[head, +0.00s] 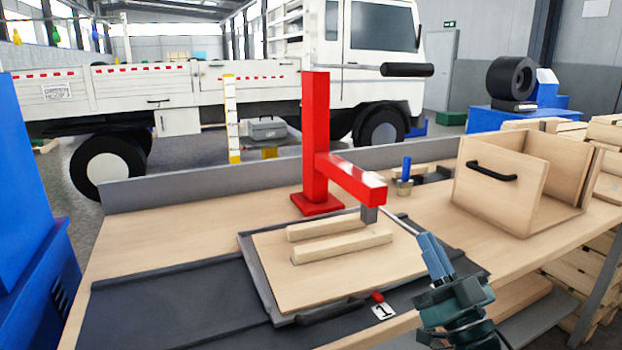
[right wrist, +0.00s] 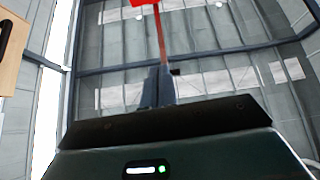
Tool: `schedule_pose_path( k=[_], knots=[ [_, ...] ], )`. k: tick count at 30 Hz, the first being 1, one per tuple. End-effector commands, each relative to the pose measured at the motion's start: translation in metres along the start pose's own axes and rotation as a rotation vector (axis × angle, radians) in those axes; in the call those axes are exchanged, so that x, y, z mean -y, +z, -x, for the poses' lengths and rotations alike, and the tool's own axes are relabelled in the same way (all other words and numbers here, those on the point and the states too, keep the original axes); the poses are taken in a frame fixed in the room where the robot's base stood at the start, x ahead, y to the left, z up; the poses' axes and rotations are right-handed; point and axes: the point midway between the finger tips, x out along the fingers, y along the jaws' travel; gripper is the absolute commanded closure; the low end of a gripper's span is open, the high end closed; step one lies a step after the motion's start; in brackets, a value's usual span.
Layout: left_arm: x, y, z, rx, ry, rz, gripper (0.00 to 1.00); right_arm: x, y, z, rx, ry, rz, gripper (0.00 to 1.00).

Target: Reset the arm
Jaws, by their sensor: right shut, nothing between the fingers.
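My right gripper (head: 435,258) is raised in front of the workbench at the lower right of the head view, its blue-grey fingers together and empty. In the right wrist view the shut fingers (right wrist: 157,87) point up toward the ceiling. A red press (head: 316,140) stands on the bench, its arm reaching over a wooden board (head: 330,280). Two wooden strips (head: 342,246) lie side by side on the board. The red arm also shows at the top of the right wrist view (right wrist: 157,30). My left gripper is outside both views.
A wooden box with a black handle (head: 530,180) stands at the bench's right. A small pot with a blue-handled tool (head: 404,180) sits behind the press. A dark mat (head: 180,305) covers the front left. A white truck (head: 200,95) stands behind the bench.

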Motion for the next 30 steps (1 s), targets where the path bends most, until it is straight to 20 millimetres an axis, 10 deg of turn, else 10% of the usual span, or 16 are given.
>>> schedule_pose_path(
  k=[6, 15, 23, 30],
  knots=[
    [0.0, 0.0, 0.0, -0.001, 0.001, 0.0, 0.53, 0.056, 0.07, 0.114, 0.399, 0.057, -0.037, 1.0],
    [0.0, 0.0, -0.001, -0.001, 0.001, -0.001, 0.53, 0.107, 0.09, 0.218, 0.753, 0.081, -0.065, 1.0],
    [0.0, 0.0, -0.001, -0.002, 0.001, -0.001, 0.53, 0.137, 0.085, 0.278, 0.964, 0.084, -0.089, 1.0],
    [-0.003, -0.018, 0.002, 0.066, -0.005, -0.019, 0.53, 0.136, 0.073, 0.263, 1.025, 0.076, -0.068, 1.0]
  ],
)
